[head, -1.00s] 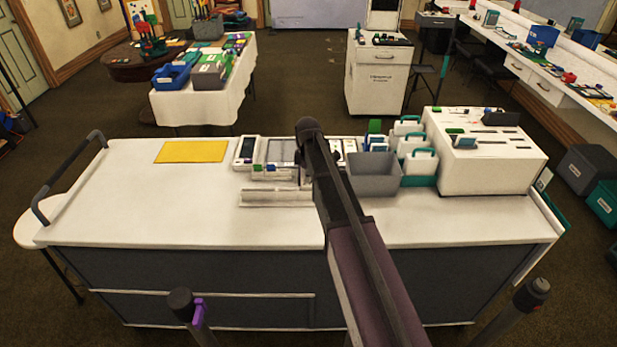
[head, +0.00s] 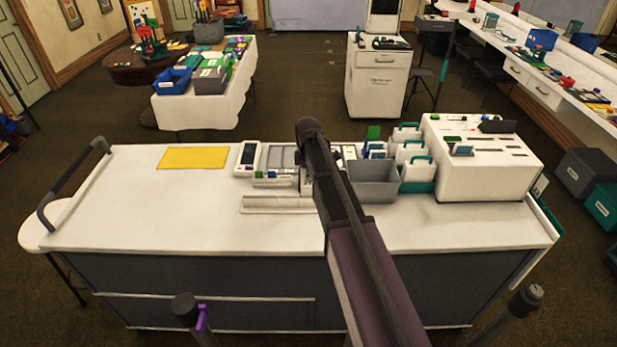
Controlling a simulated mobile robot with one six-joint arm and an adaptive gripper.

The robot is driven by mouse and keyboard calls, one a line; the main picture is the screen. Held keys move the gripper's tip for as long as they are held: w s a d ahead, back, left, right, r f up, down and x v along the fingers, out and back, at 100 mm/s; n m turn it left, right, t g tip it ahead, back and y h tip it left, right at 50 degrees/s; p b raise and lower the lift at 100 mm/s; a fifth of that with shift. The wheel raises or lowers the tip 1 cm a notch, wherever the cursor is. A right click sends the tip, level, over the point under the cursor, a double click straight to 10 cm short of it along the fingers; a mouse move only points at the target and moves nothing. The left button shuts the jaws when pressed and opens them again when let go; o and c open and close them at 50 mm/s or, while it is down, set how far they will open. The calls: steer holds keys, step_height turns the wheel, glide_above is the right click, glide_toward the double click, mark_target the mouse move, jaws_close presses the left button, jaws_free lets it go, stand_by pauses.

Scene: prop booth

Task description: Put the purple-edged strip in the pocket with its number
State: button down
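My arm crosses the middle of the head view and hides most of my gripper (head: 306,182). Only a small dark part shows beside the arm above the white bench, and whether its fingers are open or hold anything is unclear. Small pieces with green and blue or purple ends (head: 271,175) lie in a rack left of the arm; I cannot tell which is the purple-edged strip. White pockets with teal edges (head: 413,150) stand right of the arm. Their numbers are too small to read.
A white slotted box (head: 478,178) is at the bench's right. A yellow sheet (head: 193,158) lies at the left, by a device with a dark screen (head: 248,155).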

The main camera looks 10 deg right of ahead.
steer(key=shift+r+p, duration=1.15)
steer(key=shift+r, duration=0.15)
